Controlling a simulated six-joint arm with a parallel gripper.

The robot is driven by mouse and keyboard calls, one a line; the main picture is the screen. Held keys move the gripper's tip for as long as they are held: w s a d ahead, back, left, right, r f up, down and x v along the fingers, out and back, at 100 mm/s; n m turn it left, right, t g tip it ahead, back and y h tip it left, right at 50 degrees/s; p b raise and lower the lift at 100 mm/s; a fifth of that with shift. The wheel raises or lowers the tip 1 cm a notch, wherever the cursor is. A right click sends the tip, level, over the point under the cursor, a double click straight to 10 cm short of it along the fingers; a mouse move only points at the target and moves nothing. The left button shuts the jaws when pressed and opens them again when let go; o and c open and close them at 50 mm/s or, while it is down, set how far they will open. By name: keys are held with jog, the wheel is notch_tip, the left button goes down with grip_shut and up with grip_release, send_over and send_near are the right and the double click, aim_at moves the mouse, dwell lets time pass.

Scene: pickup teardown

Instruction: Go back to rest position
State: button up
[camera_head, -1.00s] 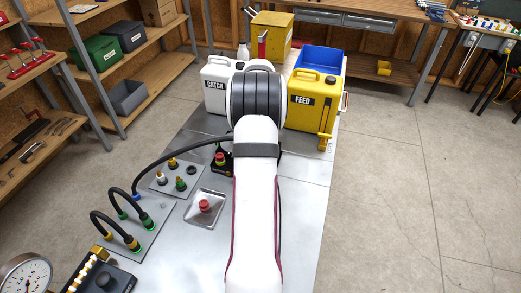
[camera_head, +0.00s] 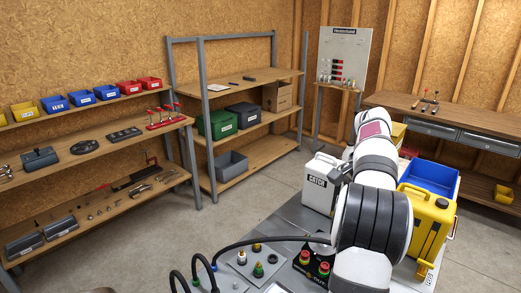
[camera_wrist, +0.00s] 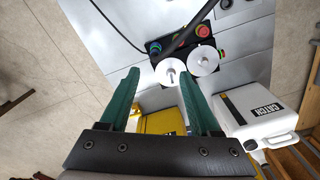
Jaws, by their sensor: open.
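My gripper (camera_wrist: 158,82) shows in the wrist view with its two green fingers wide apart and nothing held between them. It points down over the bench from above. Beyond the fingertips are two pale round discs (camera_wrist: 203,61) beside a dark control box (camera_wrist: 180,40) with red and green buttons. My arm fills the lower right of the head view, bent upward above the bench. Its fingers cannot be made out clearly there.
A white CATCH can (camera_head: 320,185) stands left of my arm, with a yellow can (camera_head: 428,222) and blue bin (camera_head: 432,176) to its right. Hoses and a fitting plate (camera_head: 240,262) lie at front. Shelves (camera_head: 237,131) stand back left. Floor between is clear.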

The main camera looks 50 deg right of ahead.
jog(key=w+a+r+n, duration=0.1)
jog(key=w+a+n, duration=0.1)
jog(key=w+a, duration=0.4)
jog(key=w+a+r+n, duration=0.1)
jog(key=w+a+n, duration=0.2)
jog(key=a, duration=0.5)
jog(key=w+a+n+y, duration=0.1)
jog(key=a+n, duration=0.4)
jog(key=a, duration=1.2)
jog(key=s+a+f+n, duration=0.3)
jog(key=s+a, duration=0.3)
jog(key=a, duration=0.2)
jog(key=s+a+f+n, duration=0.4)
jog(key=s+a, duration=0.2)
jog(key=a, duration=0.2)
jog(key=shift+s+a+n+y, duration=0.15)
jog(key=shift+a+n+y, duration=0.15)
jog(key=shift+a+y, duration=0.1)
jog(key=shift+c, duration=0.2)
